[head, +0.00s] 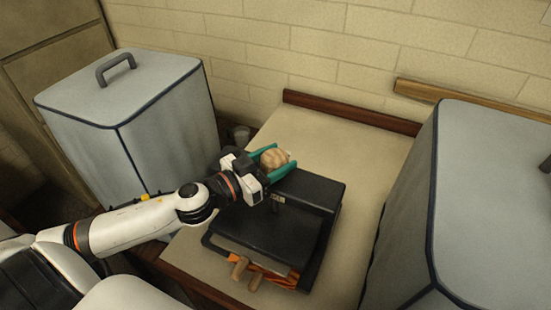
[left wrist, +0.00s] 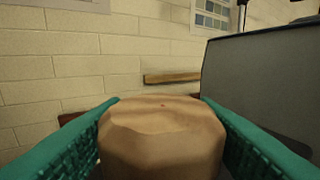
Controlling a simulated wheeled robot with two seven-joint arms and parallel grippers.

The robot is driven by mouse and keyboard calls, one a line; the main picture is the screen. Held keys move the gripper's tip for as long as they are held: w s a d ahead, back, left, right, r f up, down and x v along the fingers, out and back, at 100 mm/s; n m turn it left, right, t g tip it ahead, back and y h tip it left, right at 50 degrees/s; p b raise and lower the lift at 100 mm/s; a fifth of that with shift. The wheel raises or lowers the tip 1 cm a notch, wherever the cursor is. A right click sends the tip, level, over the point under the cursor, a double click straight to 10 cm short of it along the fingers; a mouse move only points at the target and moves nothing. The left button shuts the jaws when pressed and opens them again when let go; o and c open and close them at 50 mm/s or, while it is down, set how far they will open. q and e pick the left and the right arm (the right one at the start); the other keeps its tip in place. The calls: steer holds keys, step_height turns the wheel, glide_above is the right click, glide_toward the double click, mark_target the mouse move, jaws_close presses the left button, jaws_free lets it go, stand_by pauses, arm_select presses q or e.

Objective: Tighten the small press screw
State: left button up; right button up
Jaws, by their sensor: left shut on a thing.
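The small press (head: 319,190) is a black frame with a flat plate, standing on the table. Its screw knob (head: 275,158) is a round, light wooden piece at the back top of the press. My left gripper (head: 272,160) has green fingers, one on each side of the knob, and is shut on it. In the left wrist view the knob (left wrist: 162,140) fills the space between the two green fingers. The screw's shaft below the knob is mostly hidden by the gripper and press. My right gripper is out of view.
A grey covered box (head: 160,95) with a handle stands at the left, and another grey covered box (head: 490,190) stands at the right. Orange material and wooden pegs (head: 256,282) show at the press's front. The pale table (head: 345,148) is clear behind the press.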

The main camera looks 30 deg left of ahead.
arm_select(q)
steer(key=shift+m+h, duration=0.3)
steer(key=shift+h, duration=0.1)
steer(key=m+g+h, duration=0.4)
steer(key=g+h, duration=0.1)
steer(key=shift+w+r+m+h, duration=0.1)
steer(key=shift+m+h, duration=0.3)
steer(key=m+g+h, duration=0.2)
steer(key=m+g, duration=0.1)
steer(key=g, duration=0.1)
steer(key=shift+m+g+h, duration=0.3)
steer(key=m+g+b, duration=0.1)
steer(key=m+g, duration=0.1)
steer(key=g, duration=0.1)
steer(key=m+g+h+b, duration=0.1)
steer(key=m+g, duration=0.1)
steer(key=g, duration=0.2)
steer(key=shift+m, duration=0.3)
steer(key=m+g+b, duration=0.1)
steer(key=m+g, duration=0.1)
steer(key=g, duration=0.1)
steer(key=m+g+y+b, duration=0.1)
steer(key=m+g+b, duration=0.1)
steer(key=g, duration=0.2)
steer(key=shift+s+m+g, duration=0.2)
steer(key=shift+m+g, duration=0.1)
steer(key=shift+m, duration=0.1)
steer(key=shift+m+g+y, duration=0.3)
steer(key=shift+g+y, duration=0.1)
steer(key=shift+g, duration=0.1)
